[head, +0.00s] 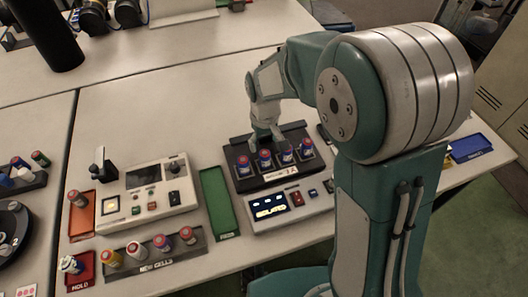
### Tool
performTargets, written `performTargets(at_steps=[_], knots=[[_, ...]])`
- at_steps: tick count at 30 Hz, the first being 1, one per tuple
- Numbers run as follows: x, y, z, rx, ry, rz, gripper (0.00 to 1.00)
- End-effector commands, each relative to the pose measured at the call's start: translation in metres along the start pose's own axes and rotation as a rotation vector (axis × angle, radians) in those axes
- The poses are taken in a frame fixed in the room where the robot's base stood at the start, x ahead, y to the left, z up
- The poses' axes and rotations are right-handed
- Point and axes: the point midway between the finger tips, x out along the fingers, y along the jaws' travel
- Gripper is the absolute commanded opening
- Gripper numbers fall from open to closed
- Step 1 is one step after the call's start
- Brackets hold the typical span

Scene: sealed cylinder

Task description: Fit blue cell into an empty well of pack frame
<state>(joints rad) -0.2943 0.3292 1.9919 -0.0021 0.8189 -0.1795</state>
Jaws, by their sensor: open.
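The pack frame (246,184) is a black tray right of the picture's middle line of bins. Several blue cells with red tops stand upright in a row in it, including a leftmost one (244,166), one beside it (265,160) and a rightmost one (306,150). No empty well is clearly visible. My gripper (265,142) is open and points down at the back of the frame, close to the middle cells. I cannot tell whether its fingers touch a cell. The arm hides part of the frame's back edge.
A panel with a lit display (269,207) lies in front of the frame. A green tray (219,203) is left of it, empty. A new-cells rack (150,259) holds several cells. A red hold bin (80,271), orange bin (82,213) and tester (150,190) stand left. A blue tray (470,148) is right.

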Motion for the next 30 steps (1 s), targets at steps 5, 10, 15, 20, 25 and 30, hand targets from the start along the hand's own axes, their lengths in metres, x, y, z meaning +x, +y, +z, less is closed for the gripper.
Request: performTargets(at_steps=[5,10,15,20,25,30], knots=[[-0.034,0.000,-0.001,0.000,0.003,0.001,0.81],[-0.050,0.000,0.000,0.000,0.000,0.000,0.81],[-0.053,0.000,0.000,0.000,-0.001,0.000,0.81],[-0.066,0.005,0.009,0.022,0.025,0.005,0.81],[-0.104,0.018,0.045,0.100,0.105,0.020,0.81],[-0.136,0.027,0.086,0.185,0.191,0.039,0.81]])
